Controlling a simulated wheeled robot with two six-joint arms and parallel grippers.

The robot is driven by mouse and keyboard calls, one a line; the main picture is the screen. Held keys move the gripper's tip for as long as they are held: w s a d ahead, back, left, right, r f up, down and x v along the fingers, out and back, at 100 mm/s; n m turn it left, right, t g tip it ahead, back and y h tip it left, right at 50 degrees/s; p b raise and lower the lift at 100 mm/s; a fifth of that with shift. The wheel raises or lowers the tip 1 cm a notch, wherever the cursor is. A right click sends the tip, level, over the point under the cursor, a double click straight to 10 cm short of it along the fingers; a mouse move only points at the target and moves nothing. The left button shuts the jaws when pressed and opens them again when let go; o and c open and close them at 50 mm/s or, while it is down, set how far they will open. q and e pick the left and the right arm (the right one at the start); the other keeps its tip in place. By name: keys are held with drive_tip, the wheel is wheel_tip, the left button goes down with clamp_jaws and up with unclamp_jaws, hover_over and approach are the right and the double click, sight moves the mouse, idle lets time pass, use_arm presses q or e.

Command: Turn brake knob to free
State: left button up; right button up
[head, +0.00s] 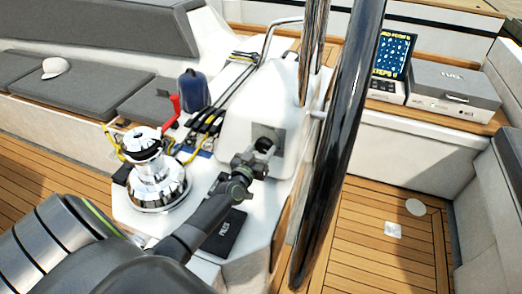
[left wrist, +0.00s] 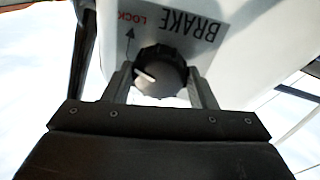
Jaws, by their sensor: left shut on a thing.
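The brake knob (left wrist: 160,70) is round and black with a ribbed edge and a short white pointer mark. In the left wrist view the mark points to the left and slightly up. The knob sits on a grey plate (left wrist: 178,22) lettered BRAKE and LOCK, upside down here, with an arrow by LOCK. No FREE lettering shows. My left gripper (left wrist: 160,82) is shut on the knob, one finger on each side. In the head view my left gripper (head: 260,158) reaches the plate on the white pedestal (head: 240,108), and the knob is partly covered. My right gripper is out of view.
A large dark steering wheel rim (head: 340,150) rises close on the right. A blue bag (head: 194,88) and ropes lie behind. Open teak floor (head: 365,240) lies at right.

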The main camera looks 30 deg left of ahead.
use_arm(q)
drive_tip(key=n, duration=0.4)
drive_tip(key=shift+d+y, duration=0.1)
drive_tip(key=shift+y, duration=0.3)
drive_tip(key=n, duration=0.3)
drive_tip(key=shift+y, duration=0.3)
drive_tip(key=n+y+p, duration=0.1)
drive_tip(key=n, duration=0.3)
drive_tip(key=shift+d, duration=0.15)
drive_tip(key=n, duration=0.4)
drive_tip(key=shift+y+p, duration=0.35)
drive_tip(key=shift+y, duration=0.05)
drive_tip(key=n, duration=0.2)
drive_tip(key=n+p, duration=0.1)
drive_tip(key=n, duration=0.2)
drive_tip(key=shift+w+d+g+y, duration=0.1)
drive_tip(key=shift+g+y, duration=0.2)
drive_tip(key=shift+g, duration=0.1)
drive_tip(key=shift+n+g+p, duration=0.3)
drive_tip(key=shift+n+p, duration=0.1)
drive_tip(key=shift+n, duration=1.8)
drive_tip(key=o, duration=1)
drive_tip(key=shift+c, duration=0.2)
drive_tip(key=shift+d, duration=0.1)
